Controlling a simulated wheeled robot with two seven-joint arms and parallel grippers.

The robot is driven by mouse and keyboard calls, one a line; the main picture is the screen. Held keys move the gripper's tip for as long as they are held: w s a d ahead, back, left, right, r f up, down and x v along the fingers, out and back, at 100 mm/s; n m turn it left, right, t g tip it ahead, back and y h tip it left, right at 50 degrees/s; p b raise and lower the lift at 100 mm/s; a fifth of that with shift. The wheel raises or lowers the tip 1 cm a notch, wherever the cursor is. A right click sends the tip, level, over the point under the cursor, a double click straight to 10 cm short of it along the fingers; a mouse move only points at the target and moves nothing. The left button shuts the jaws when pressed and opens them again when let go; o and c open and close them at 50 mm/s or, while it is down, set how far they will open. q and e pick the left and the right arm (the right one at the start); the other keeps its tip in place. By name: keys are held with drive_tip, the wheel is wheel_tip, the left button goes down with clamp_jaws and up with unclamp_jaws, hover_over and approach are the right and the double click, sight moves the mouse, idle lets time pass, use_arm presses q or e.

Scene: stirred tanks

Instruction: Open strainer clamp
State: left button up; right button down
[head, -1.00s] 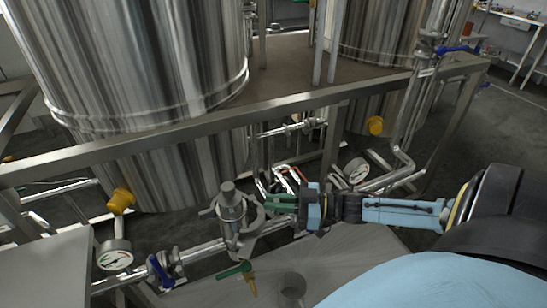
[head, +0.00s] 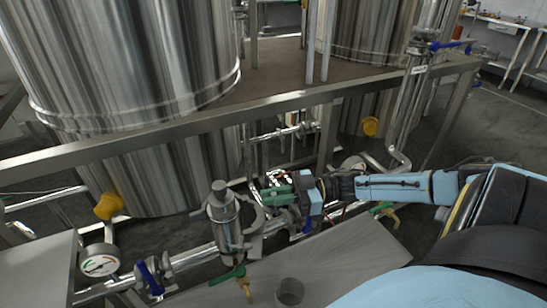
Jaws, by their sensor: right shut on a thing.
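The strainer (head: 226,230) is a grey upright metal cylinder with a capped top, set in the pipe at the lower centre of the head view. Its grey clamp (head: 259,222) shows as a curved band at the strainer's right side, standing out from the body. My right gripper (head: 272,194) comes in from the right, with green fingers beside this band. It is shut on the clamp; the exact contact is small and partly hidden by the fingers. My left gripper is not in view.
A green-handled tap (head: 236,277) and a grey cup (head: 289,292) are below the strainer. A steel frame rail (head: 200,128) and large tanks stand behind.

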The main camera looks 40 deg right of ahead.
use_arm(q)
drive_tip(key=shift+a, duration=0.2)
use_arm(e)
drive_tip(key=c, duration=1.5)
unclamp_jaws()
